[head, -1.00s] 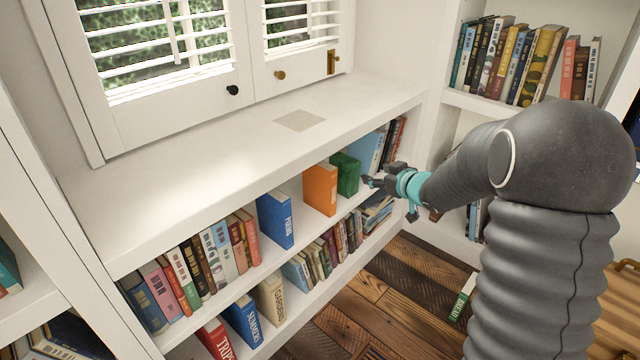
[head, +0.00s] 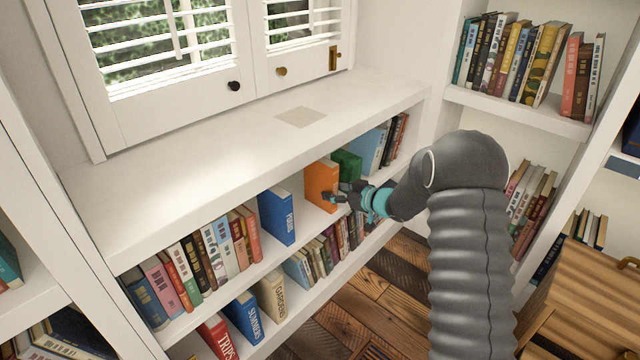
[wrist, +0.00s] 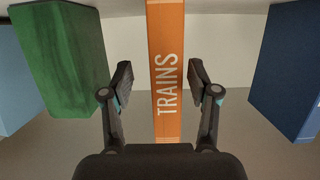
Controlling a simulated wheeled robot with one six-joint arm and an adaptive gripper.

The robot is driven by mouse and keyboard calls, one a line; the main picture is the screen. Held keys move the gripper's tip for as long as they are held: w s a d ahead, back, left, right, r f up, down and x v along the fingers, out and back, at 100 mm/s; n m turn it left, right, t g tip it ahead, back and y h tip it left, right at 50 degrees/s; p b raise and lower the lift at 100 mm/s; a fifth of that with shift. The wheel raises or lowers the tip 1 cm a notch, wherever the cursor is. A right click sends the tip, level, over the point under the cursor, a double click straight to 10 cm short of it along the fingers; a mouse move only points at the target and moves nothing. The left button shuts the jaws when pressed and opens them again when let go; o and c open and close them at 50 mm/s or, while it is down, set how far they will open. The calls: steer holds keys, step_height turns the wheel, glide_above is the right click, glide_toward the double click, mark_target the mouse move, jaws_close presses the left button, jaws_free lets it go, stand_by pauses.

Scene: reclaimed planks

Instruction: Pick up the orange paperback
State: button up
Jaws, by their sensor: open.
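The orange paperback (head: 321,184) stands upright on the upper shelf of the low bookcase. In the wrist view its orange spine (wrist: 166,70) reads "TRAINS" and runs down between my two fingers. My gripper (head: 334,199) is open, in front of the book's lower spine in the head view. In the wrist view my gripper (wrist: 160,85) has one finger on each side of the spine, with a gap on both sides. Whether the fingertips reach past the spine's front face I cannot tell.
A green block-like book (head: 347,166) stands to the right of the orange one; it is at the left in the wrist view (wrist: 66,60). A blue book (head: 277,217) stands to the left, with bare shelf between. A white countertop (head: 200,150) overhangs the shelf.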

mark_target(321, 187)
steer(key=shift+a+r+x, duration=0.1)
steer(key=shift+x, duration=1.35)
steer(key=shift+a+r+x, duration=0.1)
steer(key=shift+r+x, duration=0.05)
steer(key=shift+x, duration=1.3)
steer(key=shift+s, duration=0.15)
steer(key=shift+r, duration=0.1)
jaws_close()
